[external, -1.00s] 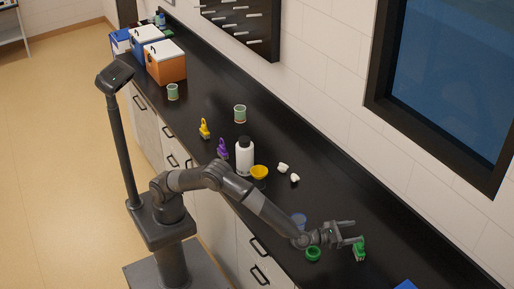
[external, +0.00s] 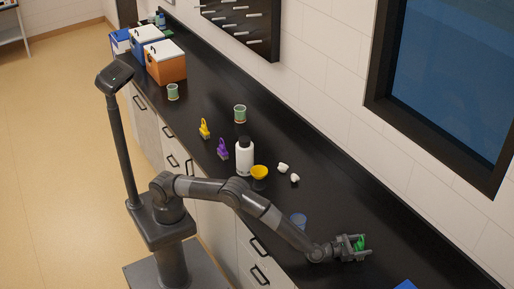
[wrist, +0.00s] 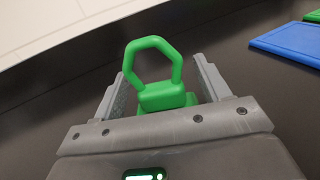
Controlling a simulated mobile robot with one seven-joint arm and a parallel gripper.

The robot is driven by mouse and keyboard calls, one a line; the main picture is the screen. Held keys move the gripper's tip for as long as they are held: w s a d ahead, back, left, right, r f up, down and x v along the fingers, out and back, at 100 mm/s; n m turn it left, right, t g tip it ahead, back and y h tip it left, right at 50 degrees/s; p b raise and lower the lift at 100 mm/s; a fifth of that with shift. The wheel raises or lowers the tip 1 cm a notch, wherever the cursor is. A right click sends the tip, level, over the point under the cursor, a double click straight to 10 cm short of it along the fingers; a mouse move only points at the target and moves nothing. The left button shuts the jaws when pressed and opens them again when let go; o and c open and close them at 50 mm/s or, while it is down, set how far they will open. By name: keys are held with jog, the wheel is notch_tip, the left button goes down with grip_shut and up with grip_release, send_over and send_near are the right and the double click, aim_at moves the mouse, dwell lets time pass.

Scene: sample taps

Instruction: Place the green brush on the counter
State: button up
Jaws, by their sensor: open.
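The green brush (external: 361,242) has a loop handle on top and stands on the black counter (external: 335,210) near the right end. In the wrist view the brush (wrist: 163,97) shows its hexagonal loop above a blocky green body. My gripper (external: 365,247) is low at the counter with its jaws open. One finger is on each side of the brush in the wrist view, with a visible gap on at least the right side. The lower part of the brush is hidden by my gripper.
A blue flat item (external: 405,285) lies to the right. A white bottle (external: 245,157), a yellow funnel-like cup (external: 259,172), and purple (external: 222,149) and yellow (external: 204,129) brushes stand farther back.

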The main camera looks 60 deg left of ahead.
jog(key=shift+w+d, duration=0.15)
jog(key=shift+w, duration=0.25)
jog(key=shift+c, duration=0.4)
jog(key=c, duration=1.1)
jog(key=shift+r, duration=0.15)
jog(key=shift+r, duration=0.25)
notch_tip(320, 180, up, 4)
jog(key=shift+s+f, duration=0.1)
jog(key=s+r, duration=0.2)
jog(key=s, duration=0.1)
jog(key=s+d+r, duration=0.1)
jog(key=s+r, duration=0.1)
jog(key=s, duration=0.2)
jog(key=s+r, duration=0.2)
jog(key=s, duration=0.2)
jog(key=shift+s+d+r, duration=0.2)
jog(key=shift+d, duration=0.2)
